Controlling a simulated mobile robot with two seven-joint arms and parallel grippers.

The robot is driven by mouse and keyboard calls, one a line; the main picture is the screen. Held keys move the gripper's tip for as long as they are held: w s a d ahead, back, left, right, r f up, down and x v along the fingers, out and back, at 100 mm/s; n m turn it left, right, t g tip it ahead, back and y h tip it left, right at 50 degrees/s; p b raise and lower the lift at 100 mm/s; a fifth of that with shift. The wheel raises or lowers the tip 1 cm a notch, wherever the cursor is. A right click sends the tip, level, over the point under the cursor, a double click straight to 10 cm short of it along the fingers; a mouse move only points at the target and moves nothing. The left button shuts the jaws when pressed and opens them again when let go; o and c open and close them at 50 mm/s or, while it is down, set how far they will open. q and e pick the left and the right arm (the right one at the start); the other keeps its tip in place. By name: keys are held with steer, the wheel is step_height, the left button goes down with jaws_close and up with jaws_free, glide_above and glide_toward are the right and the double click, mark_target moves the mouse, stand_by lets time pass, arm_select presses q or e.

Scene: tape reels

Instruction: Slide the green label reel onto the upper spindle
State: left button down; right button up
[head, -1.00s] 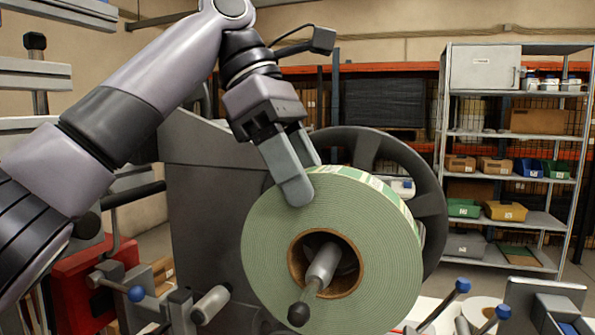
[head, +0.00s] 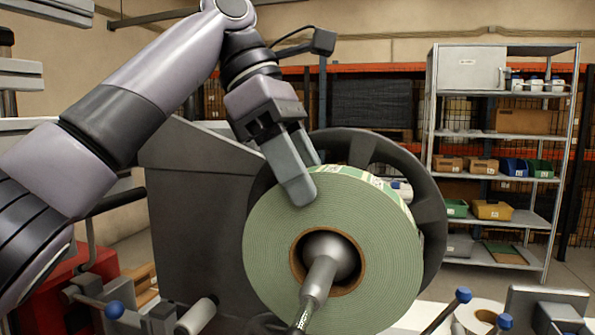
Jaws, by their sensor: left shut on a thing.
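The green label reel (head: 385,235) stands upright on edge in the middle, its brown cardboard core (head: 298,262) facing me. My left gripper (head: 302,172) is shut on its upper left rim. A grey spindle with a rounded, dome-like part (head: 318,275) shows in the core opening. Its shaft comes down toward me, overlapping the core's lower edge and the reel's face. I cannot tell how far the reel is along it. A dark spoked wheel (head: 432,205) shows behind the reel. My right gripper is not in view.
A grey machine panel (head: 195,220) stands left of the reel. Blue-knobbed levers (head: 463,295) and a white roll (head: 478,313) are at the lower right. A grey roller (head: 197,316) is at the lower left. Storage shelves (head: 500,133) stand far behind.

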arm_select(q)
steer(key=shift+r, duration=0.15)
steer(key=shift+w+d, duration=0.2)
steer(key=shift+w, duration=0.25)
stand_by(0.3)
steer(key=shift+c, duration=1.7)
jaws_free()
steer(key=shift+f, duration=0.2)
steer(key=shift+r, duration=0.1)
steer(key=shift+r, duration=0.1)
